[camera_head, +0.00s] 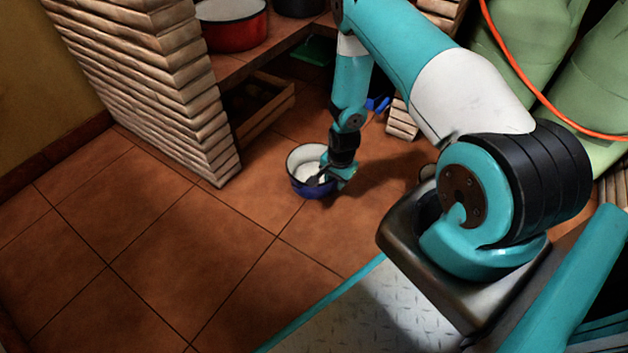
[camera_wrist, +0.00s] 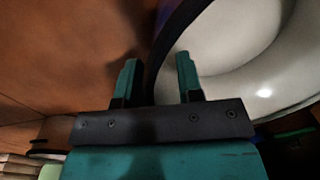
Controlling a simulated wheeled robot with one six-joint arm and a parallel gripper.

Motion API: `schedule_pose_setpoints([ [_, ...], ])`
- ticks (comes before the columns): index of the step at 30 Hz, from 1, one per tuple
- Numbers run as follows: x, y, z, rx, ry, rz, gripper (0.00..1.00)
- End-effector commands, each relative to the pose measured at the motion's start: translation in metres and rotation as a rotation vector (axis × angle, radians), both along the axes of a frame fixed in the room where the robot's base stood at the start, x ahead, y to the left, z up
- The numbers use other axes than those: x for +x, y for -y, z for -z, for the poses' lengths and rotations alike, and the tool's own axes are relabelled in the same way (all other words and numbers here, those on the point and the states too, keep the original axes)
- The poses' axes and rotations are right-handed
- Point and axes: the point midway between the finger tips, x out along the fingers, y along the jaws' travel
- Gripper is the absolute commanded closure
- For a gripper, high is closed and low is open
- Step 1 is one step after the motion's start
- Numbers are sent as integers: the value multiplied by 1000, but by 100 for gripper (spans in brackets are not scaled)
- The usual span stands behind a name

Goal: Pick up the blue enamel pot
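The blue enamel pot (camera_head: 312,190), white inside with a dark rim, stands upright on the tiled floor. My gripper (camera_head: 333,176) points down at the pot's right side and hides part of its rim. In the wrist view the pot's white inside (camera_wrist: 235,50) fills the upper right. My gripper (camera_wrist: 157,78) also shows there, its two fingers apart. The dark rim passes between them, with the left finger on the outer side and the right finger over the inner side. A small gap shows beside the rim, so it does not look clamped.
A brick counter support (camera_head: 190,90) stands left behind the pot. A red pot (camera_head: 236,38) sits on the shelf, with a wooden crate (camera_head: 262,107) below. Green gas cylinders (camera_head: 530,45) with an orange hose stand at the right. Floor at the left front is clear.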

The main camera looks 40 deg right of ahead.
Motion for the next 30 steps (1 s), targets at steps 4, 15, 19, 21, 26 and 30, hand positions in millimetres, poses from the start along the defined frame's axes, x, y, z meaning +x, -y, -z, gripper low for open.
schedule_pose_setpoints([
  [4,1,0,8,-1,1,0,66],
  [15,1,0,6,0,0,0,100],
  [19,1,0,6,0,1,0,100],
  [21,1,0,6,0,1,0,100],
  [26,1,0,3,-1,1,0,100],
  [30,1,0,-10,0,1,0,100],
])
